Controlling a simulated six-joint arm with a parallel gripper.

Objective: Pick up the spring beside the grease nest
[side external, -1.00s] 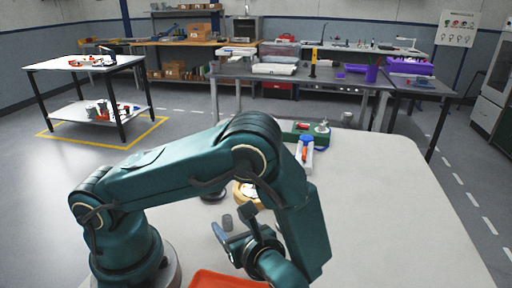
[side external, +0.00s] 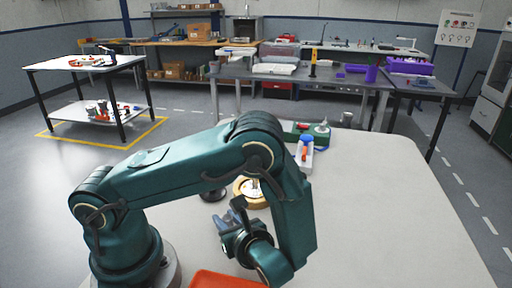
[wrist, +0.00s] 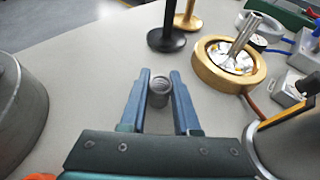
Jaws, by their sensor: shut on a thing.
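The spring (wrist: 159,92), a small grey coiled cylinder, stands between the two blue fingers of my gripper (wrist: 160,88) in the wrist view. The fingers are shut on it, one on each side. I cannot tell whether it still touches the table. In the side view my gripper (side external: 228,226) is low over the table, and the spring is hidden there. A round gold ring with a shiny metal middle and a slanted rod, possibly the grease nest (wrist: 213,76), sits beyond and right of the spring. It also shows in the side view (side external: 243,201).
A black post on a round base (wrist: 166,40) stands beyond the fingers, with a gold post (wrist: 187,19) behind it. An orange-red tray (side external: 225,280) lies at the table's near edge. A blue and white item (side external: 305,150) lies behind. The table's right side is clear.

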